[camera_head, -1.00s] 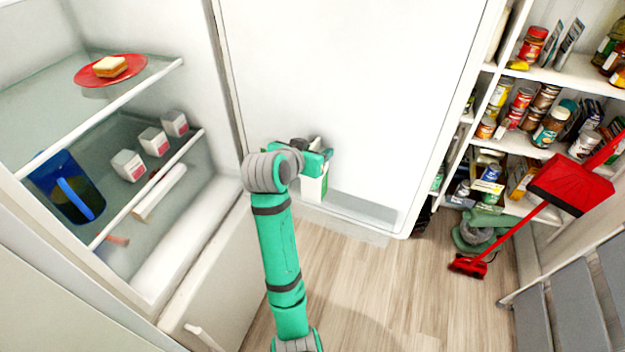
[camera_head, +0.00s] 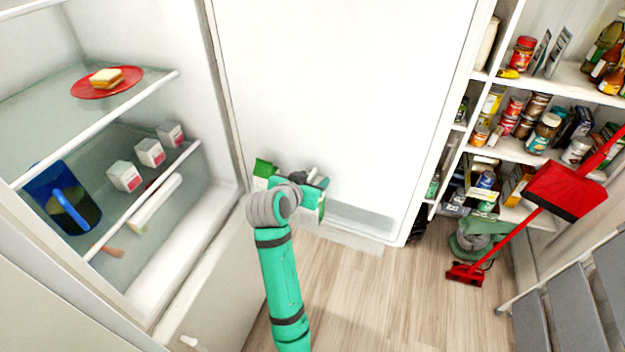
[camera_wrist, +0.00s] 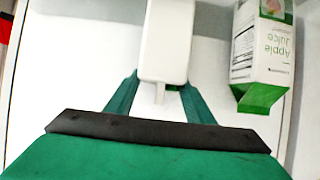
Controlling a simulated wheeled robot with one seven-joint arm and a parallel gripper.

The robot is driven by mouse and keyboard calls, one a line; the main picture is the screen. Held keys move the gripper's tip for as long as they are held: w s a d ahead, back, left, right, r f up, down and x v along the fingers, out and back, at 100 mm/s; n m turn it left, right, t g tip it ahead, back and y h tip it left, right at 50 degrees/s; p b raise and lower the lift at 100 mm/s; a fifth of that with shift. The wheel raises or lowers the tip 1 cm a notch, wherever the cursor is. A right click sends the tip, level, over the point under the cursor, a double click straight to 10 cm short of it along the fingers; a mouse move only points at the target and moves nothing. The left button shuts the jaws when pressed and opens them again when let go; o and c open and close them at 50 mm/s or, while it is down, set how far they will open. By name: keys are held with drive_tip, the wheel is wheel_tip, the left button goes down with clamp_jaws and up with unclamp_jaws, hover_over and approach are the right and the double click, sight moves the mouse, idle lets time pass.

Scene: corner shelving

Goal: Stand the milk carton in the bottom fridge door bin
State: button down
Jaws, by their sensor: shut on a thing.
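The milk carton (camera_wrist: 167,38) is a plain white box between my green fingers in the wrist view. My gripper (camera_wrist: 158,92) is shut on it. In the head view my gripper (camera_head: 308,188) is low against the inside of the open fridge door and hides most of the carton. The bottom door bin (camera_head: 365,218) is a pale, see-through trough along the door's lower edge, beside and below my gripper. How far the carton is inside it cannot be told.
An apple juice carton (camera_wrist: 262,50) with a green top (camera_head: 263,168) stands close beside the milk, to its left in the head view. Fridge shelves hold a red plate (camera_head: 90,92), a blue jug (camera_head: 45,190) and small cartons. A red dustpan (camera_head: 565,190) stands right.

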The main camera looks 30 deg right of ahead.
drive_tip(key=c, duration=0.8)
unclamp_jaws()
drive_tip(key=shift+f, duration=0.1)
drive_tip(key=shift+c, duration=0.2)
